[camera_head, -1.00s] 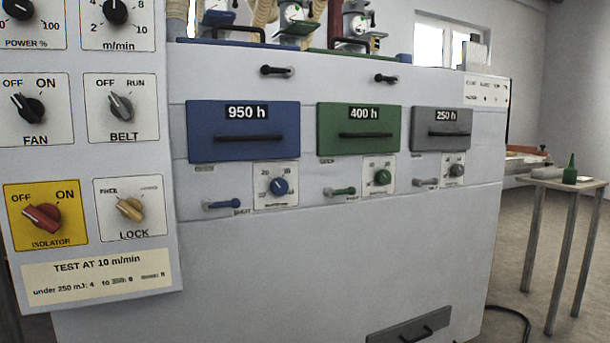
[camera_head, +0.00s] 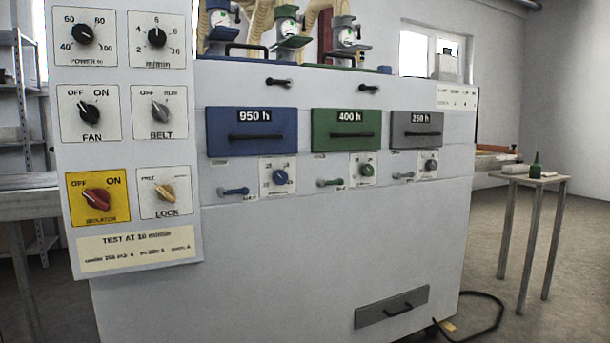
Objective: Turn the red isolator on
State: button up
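The red isolator knob (camera_head: 97,199) sits on a yellow plate (camera_head: 113,180) at the lower left of the white control panel. The plate is marked OFF at its upper left and ON at its upper right. The knob's pointer end appears tilted to the upper left, toward OFF. My gripper is not in view, and nothing covers the knob.
A grey table (camera_head: 30,204) stands left of the panel. A small table (camera_head: 530,180) stands at right, with open floor around it.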

aim_at(97, 198)
jog(key=z, duration=0.1)
jog(key=k, duration=0.35)
jog(key=u, duration=0.5)
jog(key=i, duration=1)
jog(key=u, duration=1.4)
jog(key=k, duration=0.6)
jog(key=z, duration=0.4)
jog(key=i, duration=0.65)
jog(key=z, duration=0.3)
